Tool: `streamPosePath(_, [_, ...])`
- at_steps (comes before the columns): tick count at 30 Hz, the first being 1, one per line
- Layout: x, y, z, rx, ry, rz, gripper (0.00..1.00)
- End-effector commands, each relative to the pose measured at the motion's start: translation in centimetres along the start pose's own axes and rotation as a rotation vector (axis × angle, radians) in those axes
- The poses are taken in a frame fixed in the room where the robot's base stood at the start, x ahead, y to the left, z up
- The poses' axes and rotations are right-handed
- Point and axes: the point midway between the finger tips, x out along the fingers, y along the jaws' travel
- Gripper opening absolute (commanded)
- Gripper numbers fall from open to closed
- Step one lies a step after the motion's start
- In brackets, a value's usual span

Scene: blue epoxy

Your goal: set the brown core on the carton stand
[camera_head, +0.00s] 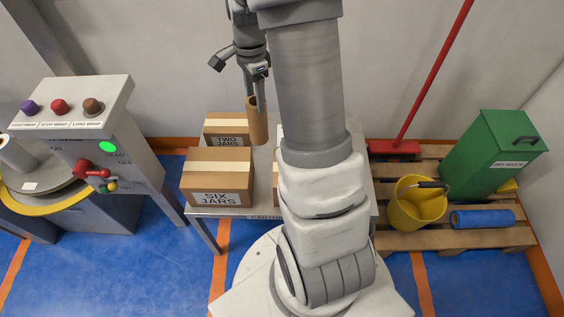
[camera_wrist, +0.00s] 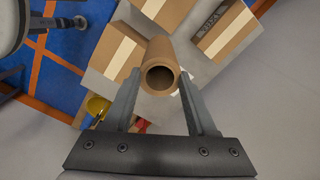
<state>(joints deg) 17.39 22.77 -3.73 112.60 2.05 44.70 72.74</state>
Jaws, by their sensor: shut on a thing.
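The brown core (camera_head: 257,124) is a hollow cardboard tube. My gripper (camera_head: 258,84) is shut on it near its upper end and holds it upright beside my arm. In the wrist view the core (camera_wrist: 161,66) sits between the two fingers of my gripper (camera_wrist: 160,92), with its open end facing the camera. The carton stand (camera_head: 226,212) is a grey table with cartons on it. The core is over the stand, near the "TWO JARS" carton (camera_head: 222,128); I cannot tell whether its lower end touches anything. My arm hides the right part of the stand.
The "SIX JARS" carton (camera_head: 217,178) is at the stand's front left. A control console (camera_head: 85,135) with knobs is on the left. On the right, a pallet (camera_head: 455,238) bears a yellow bucket (camera_head: 417,205), a green bin (camera_head: 492,150) and a blue roll (camera_head: 482,219).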

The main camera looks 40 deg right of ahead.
Motion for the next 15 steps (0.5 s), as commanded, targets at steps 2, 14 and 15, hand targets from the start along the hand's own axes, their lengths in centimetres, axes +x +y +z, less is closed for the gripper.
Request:
streamPosePath(2, [0.5,0.1,-0.4,0.042,0.000,0.000,0.00])
streamPosePath(14, [9.5,0.2,-0.6,0.064,-0.002,0.006,0.00])
streamPosePath(15, [10.5,0.2,-0.5,0.062,-0.002,0.005,0.00])
